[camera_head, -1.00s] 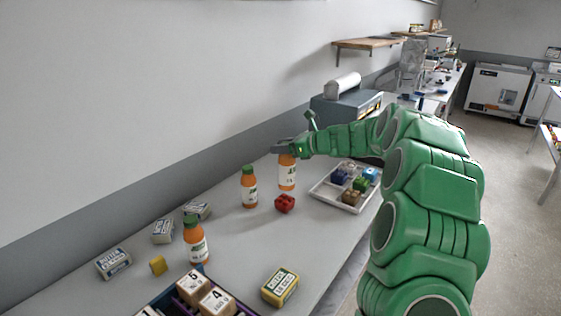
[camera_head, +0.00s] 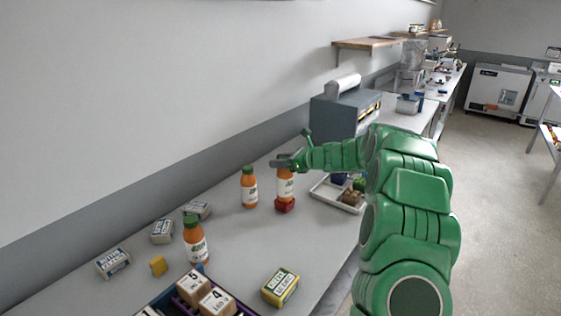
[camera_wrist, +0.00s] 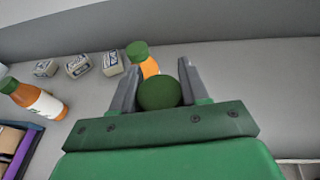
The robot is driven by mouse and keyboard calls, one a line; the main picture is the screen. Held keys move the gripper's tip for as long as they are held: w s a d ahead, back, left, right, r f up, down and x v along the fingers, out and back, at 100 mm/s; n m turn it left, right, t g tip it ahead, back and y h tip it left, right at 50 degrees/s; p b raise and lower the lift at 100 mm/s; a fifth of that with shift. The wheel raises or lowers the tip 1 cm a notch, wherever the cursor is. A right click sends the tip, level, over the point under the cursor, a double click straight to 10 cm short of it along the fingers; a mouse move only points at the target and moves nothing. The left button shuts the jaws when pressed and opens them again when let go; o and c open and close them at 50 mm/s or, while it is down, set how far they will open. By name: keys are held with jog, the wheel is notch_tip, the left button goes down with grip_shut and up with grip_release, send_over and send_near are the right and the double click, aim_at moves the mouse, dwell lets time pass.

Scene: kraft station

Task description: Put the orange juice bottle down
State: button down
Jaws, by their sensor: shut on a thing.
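My gripper (camera_head: 284,163) is shut on an orange juice bottle (camera_head: 285,188) with a white label, near its top. The bottle is upright over the table (camera_head: 235,240). Its lower end meets a red block (camera_head: 284,206) in the head view; I cannot tell whether it is on, above or behind the block. In the wrist view, the held bottle's green cap (camera_wrist: 160,93) sits between the fingers (camera_wrist: 148,62). A second bottle (camera_head: 249,187) stands just left of it and shows beyond the fingers in the wrist view (camera_wrist: 147,62). A third bottle (camera_head: 196,241) stands nearer.
A white tray (camera_head: 325,193) with several coloured blocks lies right of the held bottle, partly behind my arm. Small boxes (camera_head: 162,231) lie near the wall. A crate (camera_head: 160,296) with wooden blocks and a yellow box (camera_head: 281,287) are nearer. The middle of the table is clear.

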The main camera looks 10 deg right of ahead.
jog(key=c, duration=0.6)
grip_release()
jog(key=shift+o, duration=0.2)
